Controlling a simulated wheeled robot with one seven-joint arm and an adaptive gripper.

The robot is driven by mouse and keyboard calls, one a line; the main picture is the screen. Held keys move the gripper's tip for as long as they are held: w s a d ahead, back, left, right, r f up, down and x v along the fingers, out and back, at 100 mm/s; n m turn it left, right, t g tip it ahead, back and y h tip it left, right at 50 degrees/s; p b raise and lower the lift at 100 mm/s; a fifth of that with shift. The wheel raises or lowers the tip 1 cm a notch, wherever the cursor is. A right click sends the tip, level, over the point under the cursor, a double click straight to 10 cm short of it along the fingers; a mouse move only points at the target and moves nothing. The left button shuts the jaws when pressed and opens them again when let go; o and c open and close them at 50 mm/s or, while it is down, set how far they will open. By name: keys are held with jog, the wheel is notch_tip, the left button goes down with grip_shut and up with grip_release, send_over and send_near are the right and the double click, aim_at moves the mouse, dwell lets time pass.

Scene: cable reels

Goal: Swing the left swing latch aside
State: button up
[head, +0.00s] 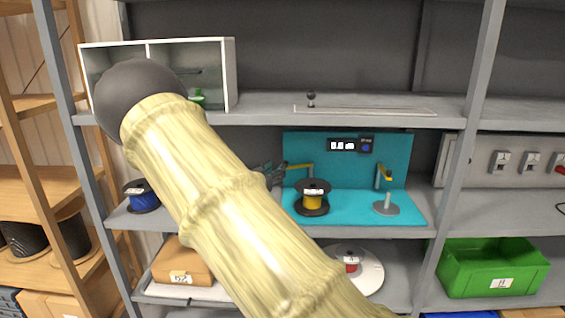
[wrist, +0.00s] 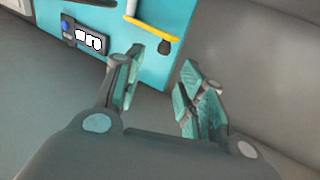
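The left swing latch (head: 300,166) is a yellow bar on the teal panel, behind and above a black reel of yellow cable (head: 312,201). In the wrist view the latch (wrist: 148,27) shows as a yellow bar with a rounded end and a pale post beside it. My gripper (head: 270,176) is just left of the latch in the head view, partly hidden by my arm. In the wrist view my gripper (wrist: 161,88) is open with nothing between its fingers. The latch lies beyond the fingertips, and no contact is visible. The right swing latch (head: 384,173) is yellow too.
A display box (head: 350,145) is on the panel; a grey stand (head: 386,207) is at right. A blue reel (head: 142,196) stands left on the shelf. A white open box (head: 228,75) is above. Below are a cardboard box (head: 180,262), white reel (head: 368,272) and green crate (head: 490,268).

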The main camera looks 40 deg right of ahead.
jog(key=p+x, duration=0.1)
jog(key=x, duration=0.6)
jog(key=shift+w+f+p, duration=0.25)
jog(key=shift+w+p, duration=0.1)
jog(key=shift+p, duration=0.05)
jog(key=shift+d, duration=0.1)
jog(key=shift+c, duration=0.2)
grip_shut()
jog(key=shift+s, duration=0.15)
